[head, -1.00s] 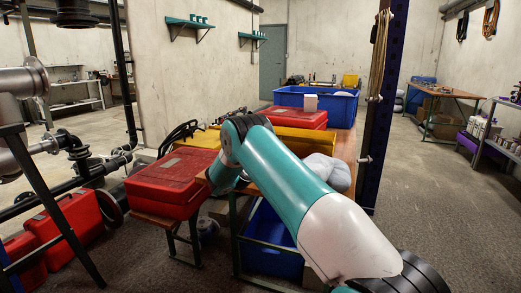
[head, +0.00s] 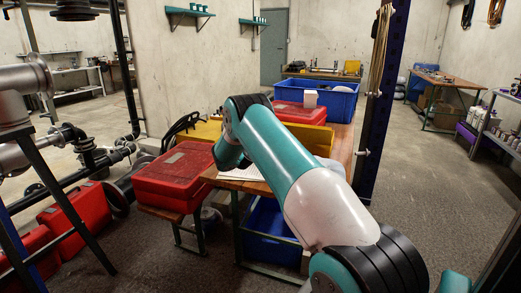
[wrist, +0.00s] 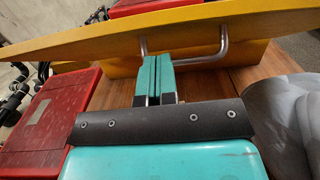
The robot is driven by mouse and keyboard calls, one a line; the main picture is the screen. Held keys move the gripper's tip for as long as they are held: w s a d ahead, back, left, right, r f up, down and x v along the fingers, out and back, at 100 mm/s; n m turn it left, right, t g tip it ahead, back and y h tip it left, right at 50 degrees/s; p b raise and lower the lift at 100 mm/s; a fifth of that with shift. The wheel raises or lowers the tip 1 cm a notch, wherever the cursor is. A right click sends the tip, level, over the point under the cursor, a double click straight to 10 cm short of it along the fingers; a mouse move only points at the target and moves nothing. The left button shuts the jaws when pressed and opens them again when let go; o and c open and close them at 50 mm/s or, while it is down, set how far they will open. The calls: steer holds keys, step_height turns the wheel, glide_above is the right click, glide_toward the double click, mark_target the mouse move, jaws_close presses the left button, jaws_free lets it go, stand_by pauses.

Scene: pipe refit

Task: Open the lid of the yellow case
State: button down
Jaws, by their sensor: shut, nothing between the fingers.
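The yellow case (head: 315,138) lies on the wooden workbench, partly hidden by my arm in the head view. In the wrist view its broad yellow lid (wrist: 70,47) crosses the top of the picture, with a yellow surface below it. A bent metal handle (wrist: 222,45) hangs at its front. My gripper (wrist: 157,60) has its two teal fingers together and empty. The tips are in front of the handle's left part; I cannot tell whether they touch it. The gripper is hidden in the head view. How far the lid stands open is unclear.
Red cases (head: 175,172) stand left of the workbench, and another red case (head: 300,112) is behind the yellow one. A blue crate (head: 335,97) is farther back. A grey lumpy object (wrist: 285,110) lies right of the gripper. A dark post (head: 378,110) stands to the right.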

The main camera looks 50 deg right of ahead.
steer(key=f+b+v, duration=0.1)
steer(key=b+v, duration=0.3)
steer(key=v, duration=0.9)
steer(key=shift+r, duration=0.1)
